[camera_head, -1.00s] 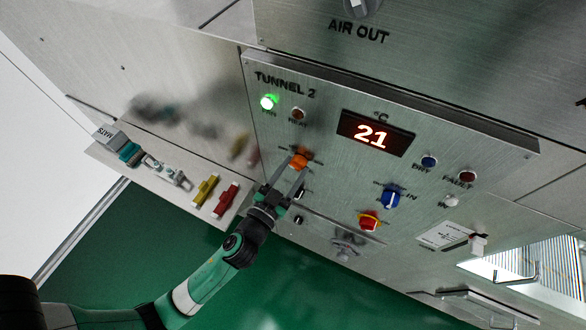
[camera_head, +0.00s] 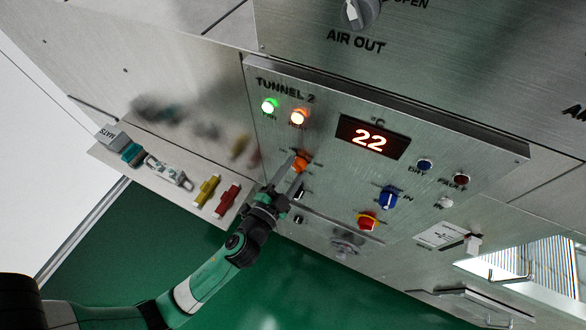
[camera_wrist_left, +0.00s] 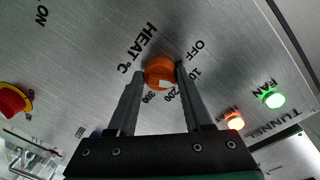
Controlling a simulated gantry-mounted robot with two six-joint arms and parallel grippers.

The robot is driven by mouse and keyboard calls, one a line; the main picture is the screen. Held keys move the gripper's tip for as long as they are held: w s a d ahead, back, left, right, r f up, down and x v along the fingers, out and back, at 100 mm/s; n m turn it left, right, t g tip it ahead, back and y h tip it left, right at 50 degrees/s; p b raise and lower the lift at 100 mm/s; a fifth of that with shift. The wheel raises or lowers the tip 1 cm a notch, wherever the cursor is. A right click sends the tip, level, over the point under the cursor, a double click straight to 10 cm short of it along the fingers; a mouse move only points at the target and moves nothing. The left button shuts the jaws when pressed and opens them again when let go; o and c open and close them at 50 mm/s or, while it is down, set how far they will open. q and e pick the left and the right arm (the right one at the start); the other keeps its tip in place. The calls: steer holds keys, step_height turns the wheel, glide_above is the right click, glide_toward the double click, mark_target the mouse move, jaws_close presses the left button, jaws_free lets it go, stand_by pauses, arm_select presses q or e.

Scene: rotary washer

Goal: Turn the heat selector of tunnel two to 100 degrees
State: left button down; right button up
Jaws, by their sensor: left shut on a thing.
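The heat selector is an orange knob (camera_head: 302,160) on the tunnel two panel (camera_head: 290,130). My left gripper (camera_head: 297,167) has its fingers on either side of it and is shut on it. In the left wrist view the knob (camera_wrist_left: 160,72) sits between the fingertips. The label HEAT °C and the marks OFF, 100, 200 and 300 surround it, partly covered by the fingers. A white pointer mark shows on the knob's lower right; I cannot tell exactly which mark it meets. The display (camera_head: 373,138) reads 22. My right gripper is not in view.
The green lamp (camera_head: 269,105) and the orange heat lamp (camera_head: 298,117) are lit. A blue selector (camera_head: 388,197) and a red emergency button (camera_head: 367,221) stand to the right on the panel. Yellow (camera_head: 207,190) and red (camera_head: 228,199) handles lie left of my arm.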

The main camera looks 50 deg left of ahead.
arm_select(q)
steer(key=shift+m, duration=0.8)
steer(key=shift+c, duration=1.6)
jaws_free()
steer(key=b+v, duration=0.3)
steer(key=v, duration=0.8)
steer(key=shift+s+r, duration=0.15)
steer(key=shift+s, duration=0.15)
steer(key=shift+d, duration=0.2)
